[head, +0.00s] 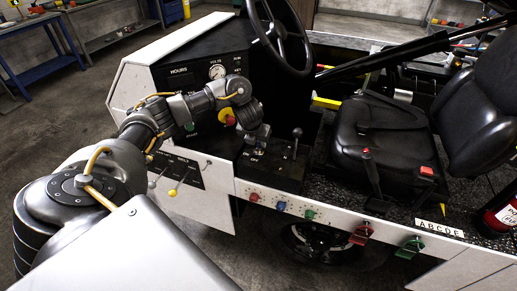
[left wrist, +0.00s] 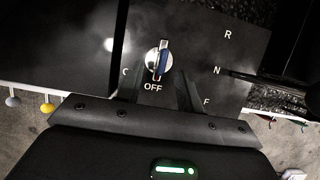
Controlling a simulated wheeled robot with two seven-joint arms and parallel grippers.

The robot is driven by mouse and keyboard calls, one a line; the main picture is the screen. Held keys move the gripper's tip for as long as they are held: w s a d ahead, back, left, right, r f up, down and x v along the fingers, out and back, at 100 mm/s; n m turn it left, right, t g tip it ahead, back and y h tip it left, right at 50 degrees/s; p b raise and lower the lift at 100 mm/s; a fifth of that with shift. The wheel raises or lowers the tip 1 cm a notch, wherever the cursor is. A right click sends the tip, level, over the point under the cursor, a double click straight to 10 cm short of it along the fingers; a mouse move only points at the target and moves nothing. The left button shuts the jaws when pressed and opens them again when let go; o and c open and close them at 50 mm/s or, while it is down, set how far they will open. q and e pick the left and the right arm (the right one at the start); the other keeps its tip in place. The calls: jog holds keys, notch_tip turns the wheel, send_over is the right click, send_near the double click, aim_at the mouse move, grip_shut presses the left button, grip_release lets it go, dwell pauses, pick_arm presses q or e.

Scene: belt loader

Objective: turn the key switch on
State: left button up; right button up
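The key switch (left wrist: 158,62) shows in the left wrist view as a round silver switch with an upright blue-and-silver grip. The word OFF is printed just below it, and part of another label shows at its left. My left gripper (left wrist: 162,88) points down at the panel with its two dark fingers apart, one on each side of the OFF label. I see nothing between them, and the key appears just beyond the tips. In the head view the left gripper (head: 257,142) is above the small panel (head: 274,168) and hides the key. My right gripper is not in view.
A black lever (head: 296,142) stands right of the key, by the letters R, N and F. The steering wheel (head: 279,35) is above, the seat (head: 380,130) at right. Knobs (head: 173,192) and coloured buttons (head: 281,206) line the near side.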

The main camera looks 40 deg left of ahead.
aim_at(258, 147)
pick_arm(q)
jog(key=shift+x, duration=2.05)
jog(key=shift+c, duration=0.3)
grip_shut()
